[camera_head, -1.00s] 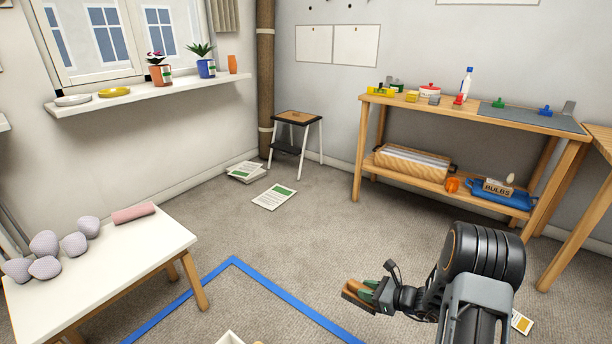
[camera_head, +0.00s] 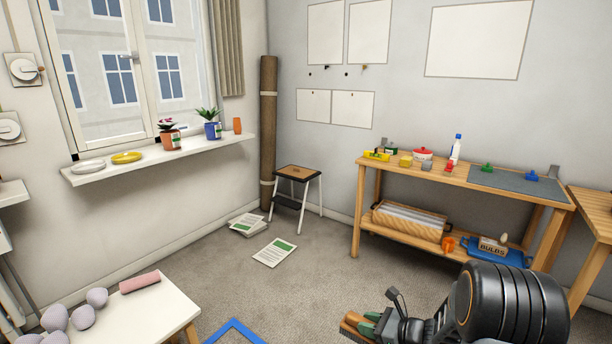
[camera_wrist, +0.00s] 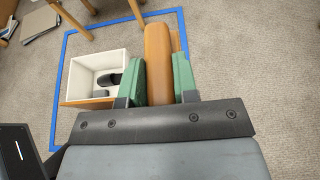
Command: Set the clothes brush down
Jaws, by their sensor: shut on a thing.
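The clothes brush shows in the wrist view (camera_wrist: 158,62) as a long orange-brown wooden body between the green pads of my gripper (camera_wrist: 160,80). My gripper is shut on it, with one pad against each side. In the head view, the brush (camera_head: 352,322) is a small brown piece at the tip of my gripper (camera_head: 366,326), low in the picture and held over the carpet. Its bristles cannot be made out clearly.
A white open box (camera_wrist: 85,72) with dark items stands inside a blue floor outline (camera_wrist: 66,48). A white table (camera_head: 150,312) with pale lumps is at lower left. A wooden workbench (camera_head: 400,167) stands at right, a step stool (camera_head: 298,174) at the back. Papers (camera_head: 274,252) lie on the carpet.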

